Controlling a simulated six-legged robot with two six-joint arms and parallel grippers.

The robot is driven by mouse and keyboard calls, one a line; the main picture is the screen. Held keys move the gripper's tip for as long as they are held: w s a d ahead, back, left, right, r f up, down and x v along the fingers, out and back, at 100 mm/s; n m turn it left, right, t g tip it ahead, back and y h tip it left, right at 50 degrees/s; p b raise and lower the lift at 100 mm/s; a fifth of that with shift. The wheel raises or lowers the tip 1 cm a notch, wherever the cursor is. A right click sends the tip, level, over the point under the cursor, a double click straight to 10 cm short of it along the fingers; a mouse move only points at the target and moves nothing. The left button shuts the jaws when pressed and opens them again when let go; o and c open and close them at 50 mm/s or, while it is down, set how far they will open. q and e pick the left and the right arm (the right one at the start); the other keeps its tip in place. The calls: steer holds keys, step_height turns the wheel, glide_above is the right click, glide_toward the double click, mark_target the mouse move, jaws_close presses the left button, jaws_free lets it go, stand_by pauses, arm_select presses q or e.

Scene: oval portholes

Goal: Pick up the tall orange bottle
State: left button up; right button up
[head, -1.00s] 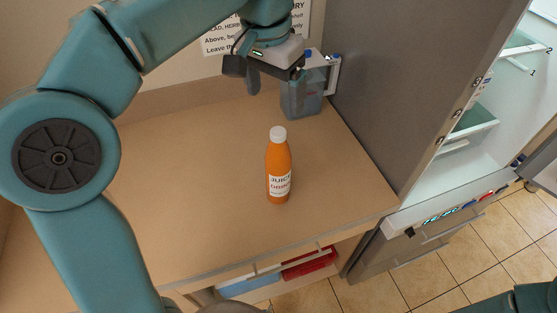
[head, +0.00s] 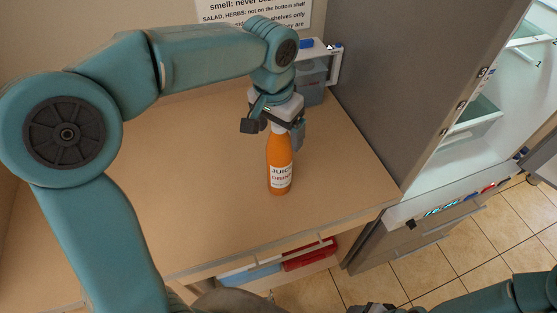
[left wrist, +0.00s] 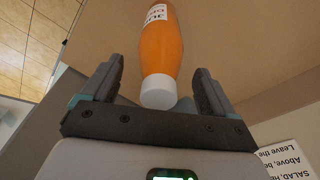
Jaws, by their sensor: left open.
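The tall orange bottle (head: 280,165) with a "JUICE" label stands upright on the wooden worktop (head: 200,205). My left gripper (head: 274,131) is over the top of the bottle, pointing down, and hides its white cap in the head view. In the left wrist view, the bottle (left wrist: 160,45) and its white cap lie between the two spread fingers of the left gripper (left wrist: 160,70), with gaps at both sides. The left gripper is open. A dark part of my right gripper (head: 378,308) shows at the bottom edge of the head view; its fingers are cut off.
A grey-blue bin (head: 312,82) stands behind the bottle, near the tall grey cabinet side (head: 385,85). An open fridge-like cabinet with shelves (head: 475,125) is at the right. Drawers with red and blue things (head: 305,260) are below the worktop. The worktop's left part is clear.

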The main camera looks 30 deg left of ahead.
arm_select(q)
steer(key=shift+w+f, duration=0.15)
steer(key=shift+f, duration=0.65)
steer(key=shift+d+f, duration=0.15)
steer(key=shift+f, duration=0.4)
jaws_close()
steer(key=shift+w, duration=0.1)
steer(key=shift+r, duration=0.15)
